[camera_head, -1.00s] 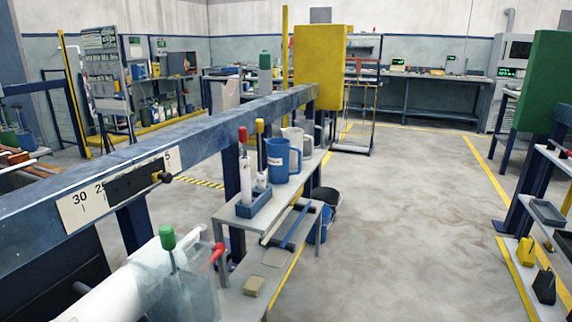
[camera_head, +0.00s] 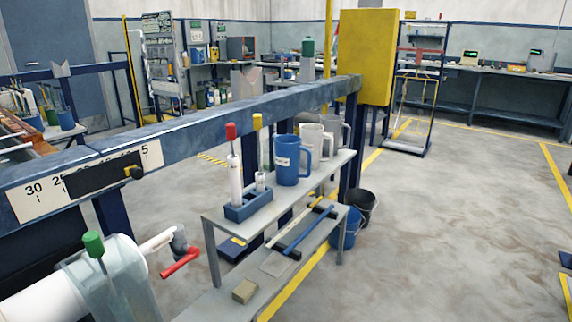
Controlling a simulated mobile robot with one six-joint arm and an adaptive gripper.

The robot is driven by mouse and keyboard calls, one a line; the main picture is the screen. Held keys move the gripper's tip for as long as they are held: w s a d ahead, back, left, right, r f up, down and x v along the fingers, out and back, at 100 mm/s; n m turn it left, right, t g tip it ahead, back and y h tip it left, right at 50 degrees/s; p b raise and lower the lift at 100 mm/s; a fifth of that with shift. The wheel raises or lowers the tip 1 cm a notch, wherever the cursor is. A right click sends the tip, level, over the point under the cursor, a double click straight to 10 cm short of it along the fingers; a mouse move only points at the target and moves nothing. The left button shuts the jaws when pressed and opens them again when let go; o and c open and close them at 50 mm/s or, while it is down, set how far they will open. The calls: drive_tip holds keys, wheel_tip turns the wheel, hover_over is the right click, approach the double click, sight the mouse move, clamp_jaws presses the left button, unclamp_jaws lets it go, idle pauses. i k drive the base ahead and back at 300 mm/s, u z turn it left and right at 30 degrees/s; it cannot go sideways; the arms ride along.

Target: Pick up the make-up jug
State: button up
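Several jugs stand in a row on the upper shelf of a small grey rack in the middle of the view. The nearest is a blue jug (camera_head: 288,165) with a white label and a handle on its right. A white jug (camera_head: 312,143) stands just behind it, partly hidden by it. A grey jug (camera_head: 334,132) stands farther back. The label is too small to read, so I cannot tell from it which is the make-up jug. All of them stand upright. My gripper is not in view.
A blue holder (camera_head: 248,205) with white tubes stands at the shelf's near end. A long blue beam (camera_head: 220,120) runs behind the rack. Buckets (camera_head: 362,207) stand on the floor beyond. The lower shelf (camera_head: 225,302) holds a beige block. The floor to the right is clear.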

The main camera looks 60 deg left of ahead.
sight(288, 148)
drive_tip(key=u, duration=0.35)
drive_tip(key=i, duration=0.65)
drive_tip(key=u, duration=0.95)
drive_tip(key=i, duration=0.7)
drive_tip(key=u, duration=0.3)
